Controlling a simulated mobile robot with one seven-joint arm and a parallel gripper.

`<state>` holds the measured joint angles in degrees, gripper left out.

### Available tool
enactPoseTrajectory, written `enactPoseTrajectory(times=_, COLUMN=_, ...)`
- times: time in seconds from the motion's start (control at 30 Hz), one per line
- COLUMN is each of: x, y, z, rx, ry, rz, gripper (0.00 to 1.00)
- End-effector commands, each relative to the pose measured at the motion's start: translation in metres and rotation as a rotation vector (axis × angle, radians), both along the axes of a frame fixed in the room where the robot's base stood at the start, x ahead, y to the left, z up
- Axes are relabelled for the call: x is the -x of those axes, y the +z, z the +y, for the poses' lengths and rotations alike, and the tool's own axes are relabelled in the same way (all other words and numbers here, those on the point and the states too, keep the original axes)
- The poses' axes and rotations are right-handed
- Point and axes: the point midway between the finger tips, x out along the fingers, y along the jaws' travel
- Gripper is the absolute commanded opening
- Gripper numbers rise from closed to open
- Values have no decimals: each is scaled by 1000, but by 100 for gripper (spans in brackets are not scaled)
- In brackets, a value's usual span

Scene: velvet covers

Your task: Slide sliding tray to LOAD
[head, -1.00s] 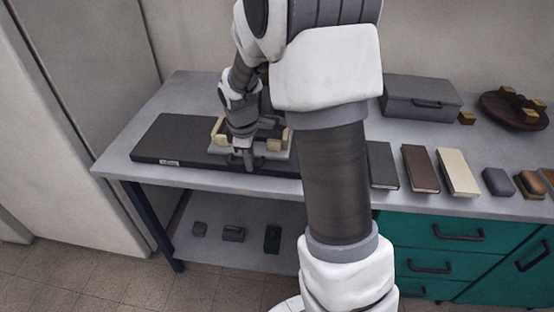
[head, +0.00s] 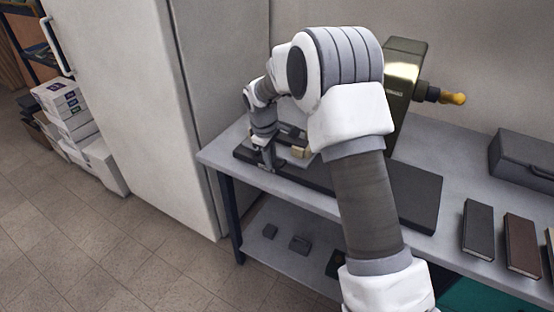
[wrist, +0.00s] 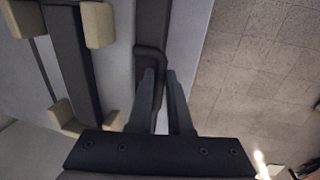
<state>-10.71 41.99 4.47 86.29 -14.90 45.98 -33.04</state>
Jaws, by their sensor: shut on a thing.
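The sliding tray (head: 287,162) is a grey plate with cream corner blocks (head: 301,152) and a dark strip across it. It sits near the left end of a long dark base (head: 415,200) on the bench, partly hidden by my arm. In the wrist view the grey tray (wrist: 118,65) lies left of the fingers, with a dark handle (wrist: 150,52) along its front side. My gripper (head: 266,168) is at the tray's front edge; its fingers (wrist: 163,75) are shut on the handle. No LOAD label is readable.
An olive metal machine (head: 405,75) with a yellow-tipped knob (head: 445,96) stands behind the base. Books (head: 478,228) and a dark case (head: 525,158) are to the right. A tall pale cabinet (head: 135,90) stands left of the bench (head: 215,155). Small items lie on the lower shelf.

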Motion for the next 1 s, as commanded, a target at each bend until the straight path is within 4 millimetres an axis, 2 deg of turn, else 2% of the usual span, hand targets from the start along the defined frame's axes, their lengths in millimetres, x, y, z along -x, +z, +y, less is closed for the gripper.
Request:
enactPoseTrajectory(times=0.33, x=-3, y=2, z=6, rx=-9, ry=6, rz=-12, gripper=0)
enactPoseTrajectory(times=0.37, x=-3, y=2, z=6, rx=-9, ry=7, rz=-12, gripper=23)
enactPoseTrajectory(times=0.5, x=-3, y=1, z=5, rx=-6, ry=5, rz=-9, gripper=47)
enactPoseTrajectory(times=0.83, x=-2, y=3, z=3, rx=-4, ry=3, rz=-7, gripper=47)
enactPoseTrajectory(times=1.0, x=1, y=25, z=5, rx=-4, ry=4, rz=-9, gripper=47)
